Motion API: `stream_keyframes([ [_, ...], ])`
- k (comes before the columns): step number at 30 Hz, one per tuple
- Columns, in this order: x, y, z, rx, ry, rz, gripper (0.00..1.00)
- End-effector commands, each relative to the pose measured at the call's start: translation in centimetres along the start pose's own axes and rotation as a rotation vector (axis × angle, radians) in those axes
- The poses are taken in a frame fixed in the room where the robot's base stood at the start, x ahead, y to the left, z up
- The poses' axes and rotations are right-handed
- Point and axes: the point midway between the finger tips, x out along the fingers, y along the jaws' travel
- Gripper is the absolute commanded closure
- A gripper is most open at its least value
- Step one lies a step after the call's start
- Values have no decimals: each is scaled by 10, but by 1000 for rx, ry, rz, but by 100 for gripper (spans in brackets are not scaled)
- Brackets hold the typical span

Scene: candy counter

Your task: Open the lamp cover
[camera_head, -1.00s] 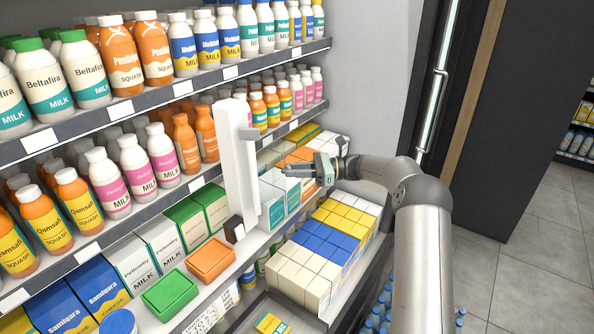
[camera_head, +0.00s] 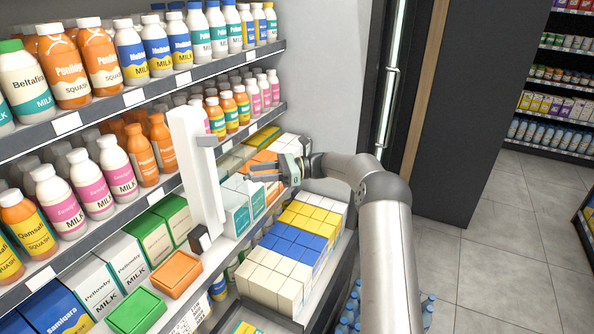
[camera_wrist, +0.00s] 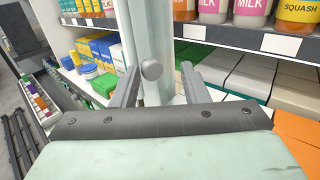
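A tall white upright panel (camera_head: 190,165) stands at the shelf front in the head view, and I take it for the lamp cover. A small grey knob or handle (camera_head: 208,140) sticks out of its side. A dark block (camera_head: 200,239) is at its foot. In the wrist view a pale upright post (camera_wrist: 150,30) with a round grey knob (camera_wrist: 151,69) is ahead of my gripper. My gripper (camera_wrist: 158,87) is open and empty there, its fingers apart on either side of the knob's line. In the head view my gripper (camera_head: 262,172) is right of the panel, apart from it.
Shelves full of bottles (camera_head: 90,62) and cartons (camera_head: 125,260) are close behind and left of the panel. Blocks of small coloured boxes (camera_head: 300,238) lie below my gripper. A dark door with a metal handle (camera_head: 389,110) stands behind; open floor (camera_head: 500,250) is at the right.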

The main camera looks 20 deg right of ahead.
Motion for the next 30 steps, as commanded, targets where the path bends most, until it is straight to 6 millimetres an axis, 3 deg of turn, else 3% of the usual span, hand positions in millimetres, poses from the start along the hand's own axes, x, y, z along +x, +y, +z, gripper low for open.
stream_keyframes([
  [6, -60, -1, -5, -1, 3, -12, 59],
  [15, -129, 0, -4, 0, 4, -13, 59],
  [21, -153, 1, -3, 1, 3, -11, 59],
  [30, -159, 1, -2, 2, 5, -11, 59],
])
